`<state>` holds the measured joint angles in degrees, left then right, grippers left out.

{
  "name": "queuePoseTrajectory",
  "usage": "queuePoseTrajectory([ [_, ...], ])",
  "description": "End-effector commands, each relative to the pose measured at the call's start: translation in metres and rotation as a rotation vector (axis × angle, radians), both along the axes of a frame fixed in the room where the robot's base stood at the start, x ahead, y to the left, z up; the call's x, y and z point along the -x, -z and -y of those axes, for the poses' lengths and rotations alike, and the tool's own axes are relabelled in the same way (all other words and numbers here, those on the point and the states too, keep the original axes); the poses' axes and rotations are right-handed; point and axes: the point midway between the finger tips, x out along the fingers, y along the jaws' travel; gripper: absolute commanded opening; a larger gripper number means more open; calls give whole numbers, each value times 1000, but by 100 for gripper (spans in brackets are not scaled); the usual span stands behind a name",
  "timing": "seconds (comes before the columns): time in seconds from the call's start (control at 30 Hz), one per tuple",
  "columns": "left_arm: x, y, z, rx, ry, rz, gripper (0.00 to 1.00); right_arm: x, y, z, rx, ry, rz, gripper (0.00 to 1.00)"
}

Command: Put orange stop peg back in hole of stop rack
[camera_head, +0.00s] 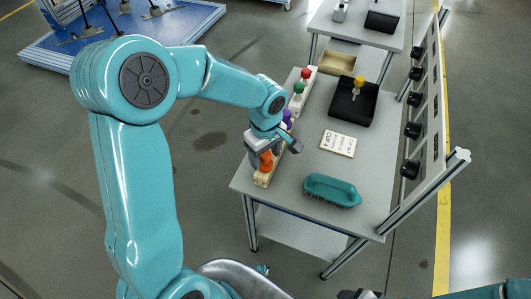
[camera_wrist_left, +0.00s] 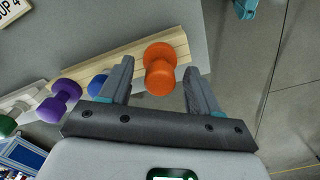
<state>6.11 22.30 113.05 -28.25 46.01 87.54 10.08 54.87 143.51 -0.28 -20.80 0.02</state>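The orange stop peg (camera_head: 266,161) is at the near end of the long, light wooden stop rack (camera_head: 262,180). In the left wrist view the orange peg (camera_wrist_left: 160,68) shows head-on over the rack's end (camera_wrist_left: 180,42). I cannot tell whether its lower end sits in a hole. My left gripper (camera_head: 277,150) is over this end of the rack. Its fingers (camera_wrist_left: 158,88) are apart on either side of the orange peg, with a visible gap on each side. Only a dark part of what looks like my right gripper (camera_head: 358,294) shows at the bottom edge.
Purple (camera_wrist_left: 60,102) and blue (camera_wrist_left: 97,86) pegs stand close beside the left gripper; green (camera_head: 299,87) and red (camera_head: 306,73) ones are farther along. A teal brush (camera_head: 332,190), "CUP 4" card (camera_head: 338,143) and black tray (camera_head: 352,103) lie on the table. A knobbed panel (camera_head: 425,95) borders the right.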

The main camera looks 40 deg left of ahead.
Motion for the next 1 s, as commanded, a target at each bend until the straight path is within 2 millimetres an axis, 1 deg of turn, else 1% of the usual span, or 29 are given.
queuePoseTrajectory([
  [0.17,0,-1,0,0,0,0,62,0,0,0,0,0,0,62],
  [0.27,-1,-8,0,0,-1,2,62,0,-1,0,0,0,0,62],
  [0.37,-1,-25,0,-1,0,7,62,0,-3,0,0,0,0,62],
  [0.7,-1,-115,0,1,0,7,62,0,-14,0,0,0,0,62],
  [0.8,-1,-135,0,0,0,4,62,0,-16,0,0,0,0,62],
  [0.9,0,-151,0,0,1,3,62,0,-18,0,0,0,0,62],
  [1.0,0,-160,0,0,0,2,62,0,-19,0,0,0,0,62],
])
